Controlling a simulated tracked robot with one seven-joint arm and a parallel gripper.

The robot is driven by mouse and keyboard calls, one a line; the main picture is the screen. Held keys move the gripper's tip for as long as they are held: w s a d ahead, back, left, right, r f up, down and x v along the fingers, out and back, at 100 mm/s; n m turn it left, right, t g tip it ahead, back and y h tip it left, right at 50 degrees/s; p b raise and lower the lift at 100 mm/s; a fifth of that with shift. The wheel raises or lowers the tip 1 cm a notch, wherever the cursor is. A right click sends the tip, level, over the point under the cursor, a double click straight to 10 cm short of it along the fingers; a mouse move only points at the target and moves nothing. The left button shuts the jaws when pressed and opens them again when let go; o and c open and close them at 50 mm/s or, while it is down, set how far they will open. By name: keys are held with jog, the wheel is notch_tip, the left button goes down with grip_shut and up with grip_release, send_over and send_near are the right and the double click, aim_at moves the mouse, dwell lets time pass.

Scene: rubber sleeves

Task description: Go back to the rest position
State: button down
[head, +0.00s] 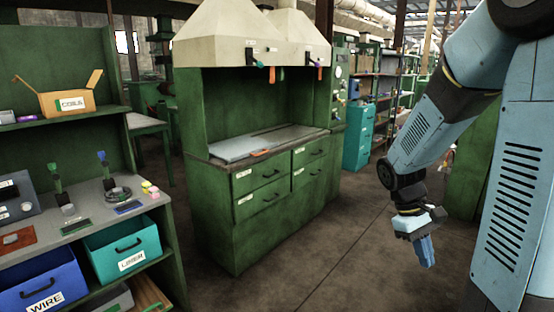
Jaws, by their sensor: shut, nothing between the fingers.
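My gripper (427,252) hangs at the end of my light-blue arm on the right of the head view. It points down and is shut, with nothing held in it. It is over the open floor, to the right of the green hooded cabinet and apart from it. The task names no object. No rubber sleeves can be made out for certain.
The green cabinet (225,222) with labelled drawers stands in the middle. At left, a workbench (90,191) carries small parts above a teal bin (115,246) and a blue WIRE bin (40,285). Teal drawers (357,137) stand behind. Floor (330,270) is clear.

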jog(key=s+a+r+m+t+y, duration=0.1)
jog(key=s+a+r+t, duration=0.3)
jog(key=r, duration=0.4)
jog(key=s+a+r+m+t+y, duration=0.2)
jog(key=s+a+r+t, duration=0.2)
jog(key=r, duration=0.4)
jog(key=shift+s+a+r+m+t+y, duration=0.2)
jog(key=shift+a+r+m+t+y, duration=0.15)
jog(key=shift+a+t, duration=0.7)
jog(key=shift+a+f+g, duration=0.1)
jog(key=shift+a+g, duration=0.05)
jog(key=shift+g, duration=0.1)
